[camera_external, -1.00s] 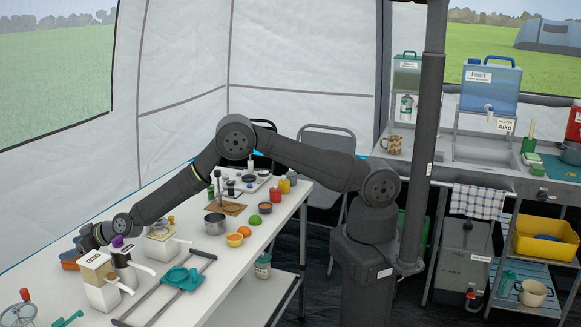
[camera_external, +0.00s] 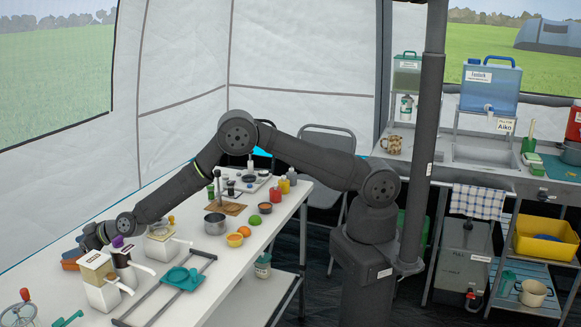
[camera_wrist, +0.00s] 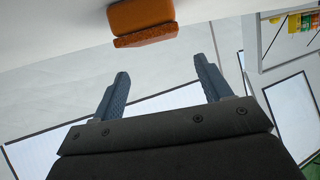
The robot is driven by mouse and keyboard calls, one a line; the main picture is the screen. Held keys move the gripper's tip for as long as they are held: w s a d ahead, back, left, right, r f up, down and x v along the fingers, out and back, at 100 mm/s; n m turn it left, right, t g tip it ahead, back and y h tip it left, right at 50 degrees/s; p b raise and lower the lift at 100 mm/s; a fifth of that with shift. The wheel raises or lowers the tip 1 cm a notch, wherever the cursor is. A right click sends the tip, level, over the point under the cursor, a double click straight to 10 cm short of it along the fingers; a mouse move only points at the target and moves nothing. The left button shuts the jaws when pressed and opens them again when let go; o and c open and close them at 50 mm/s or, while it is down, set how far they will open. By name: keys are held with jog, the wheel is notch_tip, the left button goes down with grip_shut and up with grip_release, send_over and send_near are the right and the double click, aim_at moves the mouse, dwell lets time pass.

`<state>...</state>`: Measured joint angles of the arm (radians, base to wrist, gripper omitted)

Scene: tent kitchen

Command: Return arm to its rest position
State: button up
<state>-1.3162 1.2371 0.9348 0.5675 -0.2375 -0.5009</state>
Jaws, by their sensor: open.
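My gripper (camera_wrist: 160,88) is open and empty; its two blue-grey fingers stand wide apart in the wrist view. An orange-brown box-like object (camera_wrist: 142,20) lies beyond the fingertips, apart from them. In the external view my arm reaches left across the white table, and my gripper (camera_external: 84,243) is low at the table's far left, partly hidden. The orange-brown object (camera_external: 70,262) sits on the table just below and beside it.
Boxy dispensers with handles (camera_external: 101,280) stand close in front of my gripper. A sink counter stands right.

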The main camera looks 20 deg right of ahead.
jog(key=shift+w+a+f, duration=0.2)
jog(key=shift+a+f, duration=0.3)
jog(key=shift+f, duration=0.15)
jog(key=shift+w+a+f, duration=0.15)
jog(key=shift+a+f, duration=0.3)
jog(key=shift+f, duration=0.15)
notch_tip(320, 180, up, 8)
jog(key=shift+r, duration=0.1)
jog(key=w+d+r+m+t+h, duration=0.1)
jog(key=w+d+r+m+t, duration=0.1)
jog(key=w+d, duration=0.65)
jog(key=w+d+r+m+t+h, duration=0.1)
jog(key=w+d+m+t+h, duration=0.1)
jog(key=w+d, duration=0.65)
jog(key=w+d+r+m+t+h, duration=0.1)
jog(key=w+d+m+t+h, duration=0.2)
jog(key=w+d, duration=1.4)
jog(key=shift+w+d+r+m+h, duration=0.25)
jog(key=shift+w+d+m+h, duration=0.15)
jog(key=shift+d+m, duration=0.4)
